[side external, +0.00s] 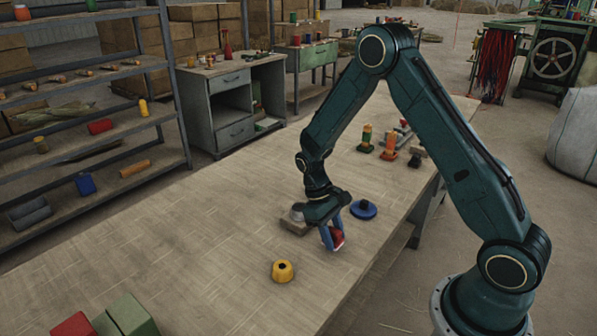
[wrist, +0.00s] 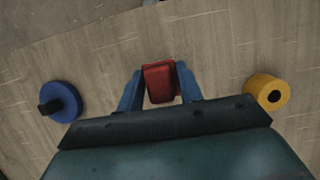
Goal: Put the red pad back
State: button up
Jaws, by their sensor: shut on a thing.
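The red pad (wrist: 159,82) is a small red block between the two blue fingers of my gripper (wrist: 160,92) in the wrist view. In the side view my gripper (side external: 332,238) points down and is shut on the red pad (side external: 337,237), low over the table. I cannot tell whether the pad touches the table. A pale grey block (side external: 295,222) sits just left of my gripper, partly hidden behind it.
A blue disc with a dark knob (side external: 363,209) and a yellow ring (side external: 282,271) lie on the table (side external: 200,235) either side of my gripper. Green and red blocks (side external: 133,315) stand at the front left. Small coloured pieces (side external: 388,147) stand farther back. The table's left side is clear.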

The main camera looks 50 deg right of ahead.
jog(key=shift+f, duration=0.95)
jog(key=shift+f, duration=0.2)
jog(key=o, duration=1)
jog(key=shift+c, duration=0.2)
jog(key=shift+r, duration=0.1)
jog(key=v, duration=1.2)
jog(key=shift+r, duration=0.2)
